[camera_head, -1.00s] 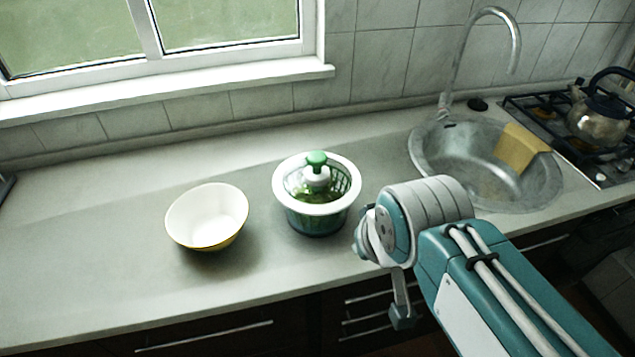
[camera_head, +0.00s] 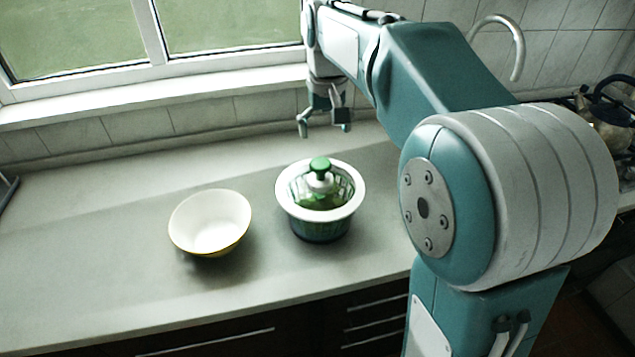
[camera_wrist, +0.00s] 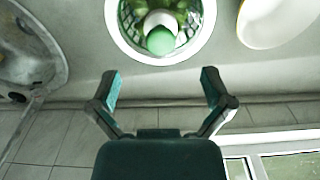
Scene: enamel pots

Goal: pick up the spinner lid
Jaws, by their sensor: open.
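The spinner lid (camera_head: 319,173) is a clear lid with a white collar and a green knob, sitting inside the white-rimmed green salad spinner (camera_head: 318,227) on the counter. In the wrist view the green knob of the lid (camera_wrist: 161,41) shows at the top centre, with the spinner's white rim (camera_wrist: 122,42) around it. My gripper (camera_head: 324,130) is open and empty, in the air above and behind the spinner in the head view. In the wrist view its two fingertips (camera_wrist: 160,78) point toward the spinner, apart from the lid.
A white bowl with a yellow outside (camera_head: 210,222) stands left of the spinner. The window sill (camera_head: 150,98) and tiled wall are close behind my gripper. The sink (camera_wrist: 30,60) shows at the wrist view's left.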

